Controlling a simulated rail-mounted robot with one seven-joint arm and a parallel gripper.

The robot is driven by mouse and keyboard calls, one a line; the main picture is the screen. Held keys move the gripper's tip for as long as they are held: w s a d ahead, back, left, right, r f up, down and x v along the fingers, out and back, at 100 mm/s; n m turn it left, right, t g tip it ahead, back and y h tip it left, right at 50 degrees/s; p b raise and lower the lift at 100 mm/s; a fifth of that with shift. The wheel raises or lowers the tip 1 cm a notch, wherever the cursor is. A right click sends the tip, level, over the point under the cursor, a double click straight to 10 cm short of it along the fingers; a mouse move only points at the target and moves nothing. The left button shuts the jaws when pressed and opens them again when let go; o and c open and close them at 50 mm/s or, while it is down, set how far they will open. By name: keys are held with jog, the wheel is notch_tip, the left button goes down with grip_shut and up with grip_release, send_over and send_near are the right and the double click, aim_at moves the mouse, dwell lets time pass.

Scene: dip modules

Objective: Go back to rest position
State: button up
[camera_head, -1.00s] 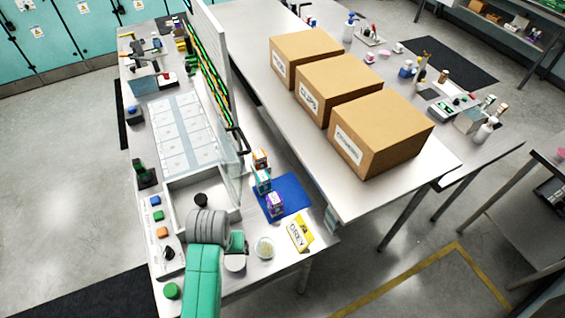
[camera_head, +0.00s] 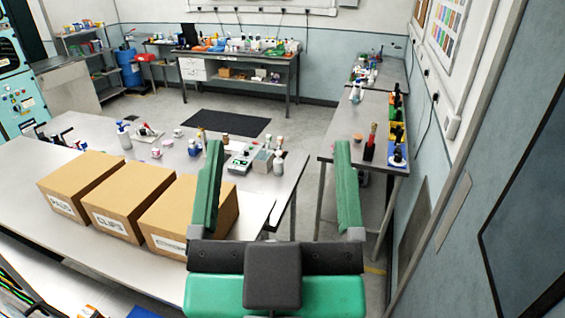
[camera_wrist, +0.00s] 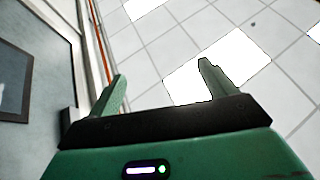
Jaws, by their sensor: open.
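My gripper (camera_head: 278,190) is raised in front of the head camera. Its two green fingers point up and stand wide apart. Nothing is between them. In the wrist view my gripper (camera_wrist: 162,90) is also open and empty, with ceiling panels (camera_wrist: 215,65) behind its fingers. No object is in contact with the fingers.
Three cardboard boxes (camera_head: 125,200) stand in a row on the metal table at the left, behind and left of my gripper. A side bench (camera_head: 350,125) with bottles runs along the right wall. A dark mat (camera_head: 228,122) lies on open floor.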

jog(key=shift+s+d+r+t+h, duration=0.2)
jog(key=shift+s+d+r+t, duration=0.1)
jog(key=shift+s+d+r, duration=0.25)
jog(key=shift+s+d+r+t+h, duration=0.2)
jog(key=shift+s+d+r+t, duration=0.1)
jog(key=shift+s+r, duration=0.3)
jog(key=shift+m, duration=0.3)
notch_tip(320, 180, up, 5)
jog(key=p, duration=0.5)
jog(key=shift+a, duration=0.1)
